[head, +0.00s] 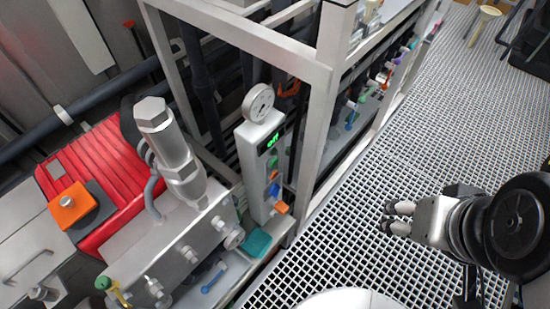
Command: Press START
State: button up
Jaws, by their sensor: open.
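A narrow grey control box (250,165) stands beside the white frame, with a small lit green display (271,142) near its top. Below the display, small coloured parts run down its side: a green one, a blue one (274,190) and an orange one (281,207). No START lettering is readable, so I cannot tell which part is START. My gripper (393,217) is at the right, above the grating. It is open and empty, with its fingers pointing left, well apart from the box.
A white frame post (317,120) stands just right of the box. A red ribbed motor (100,175) and a metal pump block (165,240) fill the left. The grating floor (350,235) between box and gripper is clear.

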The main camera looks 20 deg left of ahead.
jog(key=shift+c, duration=0.4)
grip_shut()
dwell(0.5)
dwell(1.3)
